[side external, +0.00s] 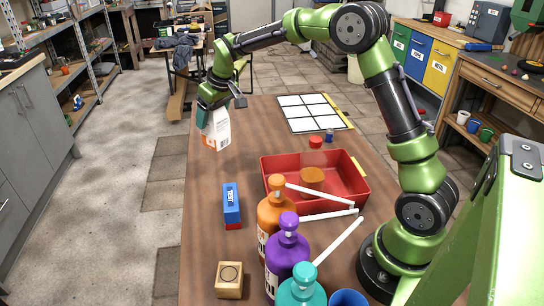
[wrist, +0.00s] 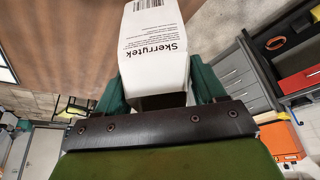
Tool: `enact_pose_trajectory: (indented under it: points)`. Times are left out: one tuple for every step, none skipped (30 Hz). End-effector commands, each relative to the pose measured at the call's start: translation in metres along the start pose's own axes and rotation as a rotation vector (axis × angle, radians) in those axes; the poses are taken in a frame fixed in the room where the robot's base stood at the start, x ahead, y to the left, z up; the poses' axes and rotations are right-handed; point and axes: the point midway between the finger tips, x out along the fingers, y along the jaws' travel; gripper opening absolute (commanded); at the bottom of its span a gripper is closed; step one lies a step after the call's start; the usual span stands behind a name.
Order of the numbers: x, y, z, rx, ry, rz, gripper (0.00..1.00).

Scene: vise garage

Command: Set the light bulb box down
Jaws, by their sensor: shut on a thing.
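The light bulb box (side external: 216,131) is white with an orange patch and a barcode. My gripper (side external: 214,107) is shut on its upper part, at the far left of the wooden table (side external: 206,190) in the side view. The box hangs slightly tilted; I cannot tell how high it is or whether it is fully over the table. In the wrist view, the box (wrist: 158,42) shows the word "Skerrutek" and sits between the two green fingers of my gripper (wrist: 160,88). The fingertips are partly hidden behind the box.
A white-squared panel (side external: 309,112) lies at the far right of the table. The table between the held box and the blue box is clear.

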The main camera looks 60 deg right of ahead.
Motion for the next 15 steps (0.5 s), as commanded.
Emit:
enact_pose_trajectory:
  points:
    - [0.004,0.0,0.002,-0.021,-0.002,0.0,0.4]
    - [0.008,-0.001,0.003,-0.03,-0.003,-0.001,0.4]
    - [0.014,0.0,0.006,-0.034,-0.005,0.0,0.4]
    - [0.02,0.0,0.009,-0.036,-0.005,0.0,0.4]
    - [0.025,0.0,0.012,-0.036,-0.006,0.0,0.4]
    - [0.033,0.001,0.014,-0.035,-0.006,0.0,0.4]
    - [0.038,0.001,0.016,-0.035,-0.005,0.0,0.4]
    - [0.042,0.001,0.018,-0.034,-0.005,0.0,0.4]
    - [0.047,0.001,0.02,-0.034,-0.003,0.0,0.4]
    - [0.051,0.001,0.021,-0.033,-0.004,0.0,0.4]
    - [0.053,0.001,0.022,-0.033,-0.003,0.0,0.4]
    - [0.056,0.001,0.023,-0.033,-0.002,0.001,0.4]
    - [0.058,0.001,0.024,-0.033,-0.002,0.001,0.4]
    - [0.061,0.001,0.025,-0.033,-0.003,0.001,0.4]
    - [0.066,0.002,0.028,-0.034,-0.003,0.001,0.4]
